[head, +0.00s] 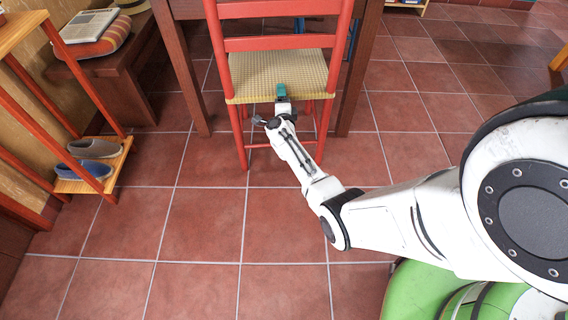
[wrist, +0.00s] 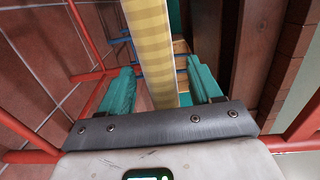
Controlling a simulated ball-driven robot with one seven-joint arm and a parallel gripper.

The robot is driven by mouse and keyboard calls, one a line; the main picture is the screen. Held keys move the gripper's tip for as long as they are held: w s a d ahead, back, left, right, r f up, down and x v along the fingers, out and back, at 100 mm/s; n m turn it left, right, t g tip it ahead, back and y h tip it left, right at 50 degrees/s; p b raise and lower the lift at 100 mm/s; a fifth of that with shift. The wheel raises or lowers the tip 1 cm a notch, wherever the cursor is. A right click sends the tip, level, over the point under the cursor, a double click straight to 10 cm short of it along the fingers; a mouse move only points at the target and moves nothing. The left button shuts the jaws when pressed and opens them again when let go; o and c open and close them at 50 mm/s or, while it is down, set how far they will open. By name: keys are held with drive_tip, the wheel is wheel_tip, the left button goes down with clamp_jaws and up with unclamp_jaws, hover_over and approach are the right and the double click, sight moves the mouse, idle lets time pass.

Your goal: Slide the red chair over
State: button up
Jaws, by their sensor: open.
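The red chair (head: 236,110) stands in front of a dark wooden table, its slatted back toward me. Its seat (head: 270,72) is woven and pale yellow. My gripper (head: 280,98) is at the seat's near edge, with one teal finger showing above the seat. In the wrist view the two teal fingers of my gripper (wrist: 160,90) are apart, and the yellow seat edge (wrist: 150,45) passes between them. Whether either finger touches the seat I cannot tell. The lower finger is hidden in the head view.
Dark table legs (head: 183,65) stand close on both sides of the chair. At left are a wooden shelf with shoes (head: 92,148) and a low bench (head: 105,75) with a cushion. The tiled floor (head: 200,235) in front of the chair is clear.

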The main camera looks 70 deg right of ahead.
drive_tip(key=p+v, duration=0.5)
drive_tip(key=v, duration=0.7)
